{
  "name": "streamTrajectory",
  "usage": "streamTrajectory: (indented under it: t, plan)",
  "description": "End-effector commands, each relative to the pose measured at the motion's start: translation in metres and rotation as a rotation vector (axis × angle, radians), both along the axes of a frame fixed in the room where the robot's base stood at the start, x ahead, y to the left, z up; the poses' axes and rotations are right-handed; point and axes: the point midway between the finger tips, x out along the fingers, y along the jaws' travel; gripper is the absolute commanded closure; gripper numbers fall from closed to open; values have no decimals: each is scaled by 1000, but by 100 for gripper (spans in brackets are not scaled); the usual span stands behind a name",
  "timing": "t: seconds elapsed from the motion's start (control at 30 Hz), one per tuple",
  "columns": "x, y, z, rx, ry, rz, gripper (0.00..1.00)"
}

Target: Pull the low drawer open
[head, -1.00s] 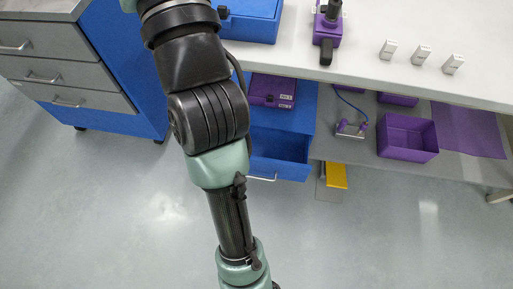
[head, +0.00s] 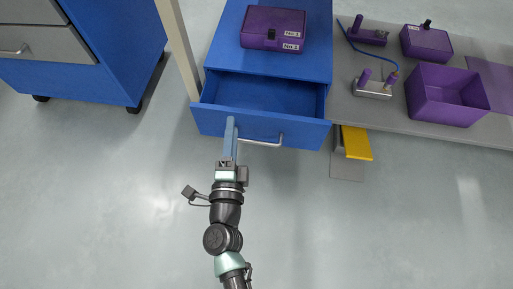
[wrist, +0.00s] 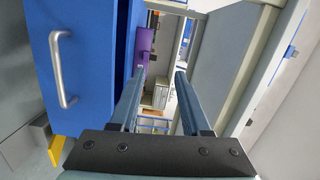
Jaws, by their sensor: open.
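My gripper (head: 231,120) reaches toward the drawer front, left of the handle in the head view. In the wrist view, the drawer front (wrist: 85,60) and handle (wrist: 62,70) lie left of my open gripper (wrist: 160,75). The handle is outside the two fingers, and nothing shows between them. I cannot tell whether a finger touches the drawer's edge.
A purple case (head: 272,28) sits on the blue cabinet above the drawer. A pale post (head: 178,45) stands left of it. A yellow pedal (head: 356,142) and a purple bin (head: 447,95) are at the right. The floor in front is mostly clear.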

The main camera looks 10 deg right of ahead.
Motion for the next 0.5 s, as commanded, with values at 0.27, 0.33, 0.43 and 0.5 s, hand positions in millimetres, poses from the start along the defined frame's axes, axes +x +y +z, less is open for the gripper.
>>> streamTrajectory:
  t: [0.27,0.33,0.43,0.5]
  plan:
    - [-55,-23,-141,114,151,-120,53]
    - [-59,-25,-149,125,163,-131,53]
    - [-57,-27,-153,128,167,-138,53]
    - [-49,-30,-154,129,166,-139,53]
